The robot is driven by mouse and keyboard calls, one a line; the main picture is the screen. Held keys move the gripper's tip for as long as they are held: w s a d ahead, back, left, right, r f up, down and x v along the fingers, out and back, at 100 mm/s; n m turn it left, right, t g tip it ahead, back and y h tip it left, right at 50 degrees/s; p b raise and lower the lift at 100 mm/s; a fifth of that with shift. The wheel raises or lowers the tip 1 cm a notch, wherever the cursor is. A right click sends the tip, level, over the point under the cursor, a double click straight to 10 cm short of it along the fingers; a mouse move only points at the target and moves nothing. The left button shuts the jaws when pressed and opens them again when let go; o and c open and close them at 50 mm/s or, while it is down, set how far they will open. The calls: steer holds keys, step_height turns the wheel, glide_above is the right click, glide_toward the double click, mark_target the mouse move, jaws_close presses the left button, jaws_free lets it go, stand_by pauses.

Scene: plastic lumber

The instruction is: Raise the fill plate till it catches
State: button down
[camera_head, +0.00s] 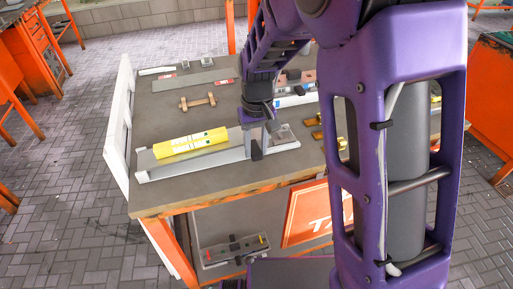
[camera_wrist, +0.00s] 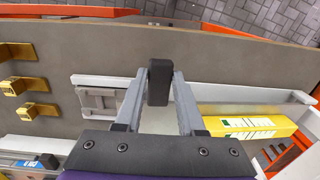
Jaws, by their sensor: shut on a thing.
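My gripper (camera_head: 256,146) points down at the long grey trough-like fixture (camera_head: 213,166) on the bench. Its two grey fingers close on a small dark upright block (camera_wrist: 158,82) between their tips. Whether this block belongs to the fill plate cannot be told. A flat grey plate with raised edges (camera_head: 283,134) lies at the right end of the fixture, beside the gripper. It also shows in the wrist view (camera_wrist: 98,101), left of the fingers. A yellow bar with white labels (camera_head: 190,143) lies at the fixture's left part, apart from the gripper. The block's lower end is hidden.
The grey bench top (camera_head: 160,110) has a white rail (camera_head: 118,125) along its left edge. A wooden piece (camera_head: 198,102) lies behind the fixture. Brass brackets (camera_wrist: 28,84) stand beyond the plate. Bare bench top lies between these things.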

steer(key=r+p, duration=0.1)
steer(key=r, duration=0.1)
steer(key=a+r+p, duration=0.1)
steer(key=r+p, duration=0.1)
steer(key=r, duration=0.1)
steer(key=shift+s+a+r, duration=0.1)
steer(key=shift+a+r, duration=0.1)
steer(key=shift+r, duration=0.15)
steer(key=shift+s+a+r, duration=0.1)
steer(key=shift+a, duration=0.2)
steer(key=c, duration=0.5)
jaws_free()
steer(key=shift+s+a, duration=0.1)
steer(key=shift+a, duration=0.05)
steer(key=shift+d, duration=0.25)
steer(key=r, duration=1.7)
steer(key=shift+d+r, duration=0.15)
steer(key=shift+d, duration=0.05)
